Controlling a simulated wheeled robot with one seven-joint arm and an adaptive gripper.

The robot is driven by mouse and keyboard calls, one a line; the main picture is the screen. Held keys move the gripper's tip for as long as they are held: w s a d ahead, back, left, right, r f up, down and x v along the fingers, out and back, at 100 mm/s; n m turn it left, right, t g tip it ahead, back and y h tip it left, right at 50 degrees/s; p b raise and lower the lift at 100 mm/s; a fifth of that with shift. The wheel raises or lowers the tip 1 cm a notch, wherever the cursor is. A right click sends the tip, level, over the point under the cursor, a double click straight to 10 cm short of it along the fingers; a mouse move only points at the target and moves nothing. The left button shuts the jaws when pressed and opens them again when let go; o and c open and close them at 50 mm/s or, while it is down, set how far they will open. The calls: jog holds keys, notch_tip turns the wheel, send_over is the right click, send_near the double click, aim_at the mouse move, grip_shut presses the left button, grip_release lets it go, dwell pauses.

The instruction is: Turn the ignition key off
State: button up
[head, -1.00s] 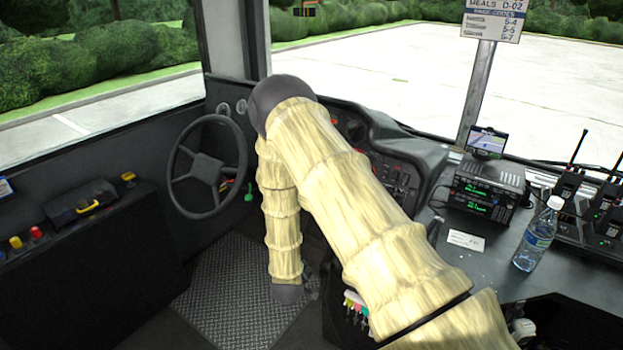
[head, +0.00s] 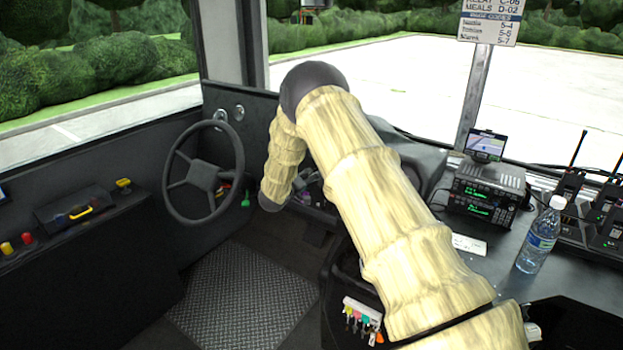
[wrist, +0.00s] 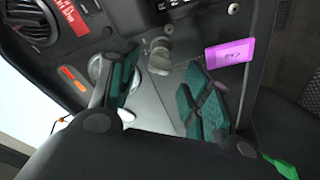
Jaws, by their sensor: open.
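In the wrist view, the ignition key (wrist: 160,58) is a small grey metal piece at the panel, with a purple tag (wrist: 230,52) lying to its right. My gripper (wrist: 163,72) is open, with its teal-padded fingers on either side of the key in the picture. I see no clear contact between the pads and the key. How far the fingertips are from it in depth is hard to tell. In the head view, my arm covers much of the dashboard, and the key and fingers cannot be made out clearly.
The steering wheel (head: 203,172) stands left of my arm. A green-tipped lever (wrist: 281,165) is at the lower right of the wrist view. A radio (head: 485,195) and a water bottle (head: 539,238) stand on the right counter. Keys with coloured tags (head: 362,316) hang below my arm.

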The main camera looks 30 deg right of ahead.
jog(key=shift+x, duration=2.7)
grip_shut()
